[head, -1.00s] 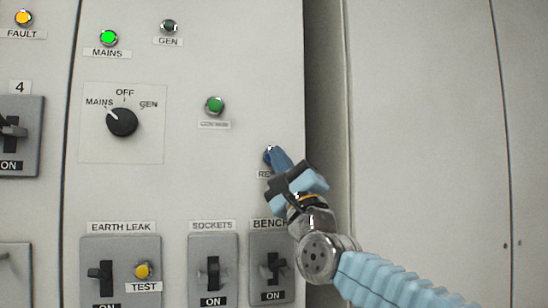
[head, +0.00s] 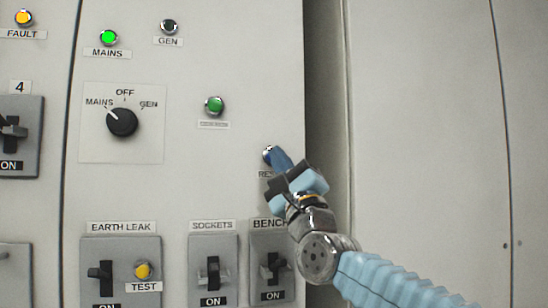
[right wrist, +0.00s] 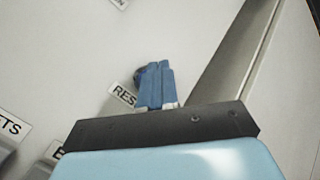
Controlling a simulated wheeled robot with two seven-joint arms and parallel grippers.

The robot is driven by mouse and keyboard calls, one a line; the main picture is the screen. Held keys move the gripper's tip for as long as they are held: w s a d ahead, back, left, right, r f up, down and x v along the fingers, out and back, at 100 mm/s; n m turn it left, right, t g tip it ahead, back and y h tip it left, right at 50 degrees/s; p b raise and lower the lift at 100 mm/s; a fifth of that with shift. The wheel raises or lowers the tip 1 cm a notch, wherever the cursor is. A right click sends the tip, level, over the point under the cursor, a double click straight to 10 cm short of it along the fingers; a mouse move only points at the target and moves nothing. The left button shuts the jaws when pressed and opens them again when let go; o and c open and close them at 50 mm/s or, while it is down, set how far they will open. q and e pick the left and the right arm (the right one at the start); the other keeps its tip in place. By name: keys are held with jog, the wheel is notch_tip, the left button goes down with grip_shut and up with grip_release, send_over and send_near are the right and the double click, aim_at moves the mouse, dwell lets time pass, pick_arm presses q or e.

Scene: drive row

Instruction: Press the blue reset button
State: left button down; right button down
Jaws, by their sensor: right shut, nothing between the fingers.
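The reset button (head: 267,152) is on the right side of the cabinet panel, above a label that starts "RES". Only its left edge shows in the head view, and its blue cap cannot be made out clearly. In the right wrist view a dark edge of the button (right wrist: 138,78) shows behind my fingers. My right gripper (head: 277,156) is shut and empty, its blue fingertips (right wrist: 155,68) in front of the button and covering most of it. I cannot tell whether they touch it. My left gripper is not in view.
A green button (head: 214,105) is up and left of the gripper. A rotary selector (head: 122,122) points to MAINS. The BENCH switch (head: 272,267) and SOCKETS switch (head: 213,273) sit below. A recessed seam (head: 325,120) runs right of the panel.

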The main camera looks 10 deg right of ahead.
jog(key=shift+w, duration=0.1)
jog(key=shift+w, duration=0.35)
jog(key=shift+w, duration=0.5)
dwell(0.6)
dwell(0.4)
jog(key=shift+s+b, duration=0.85)
jog(key=shift+s, duration=0.05)
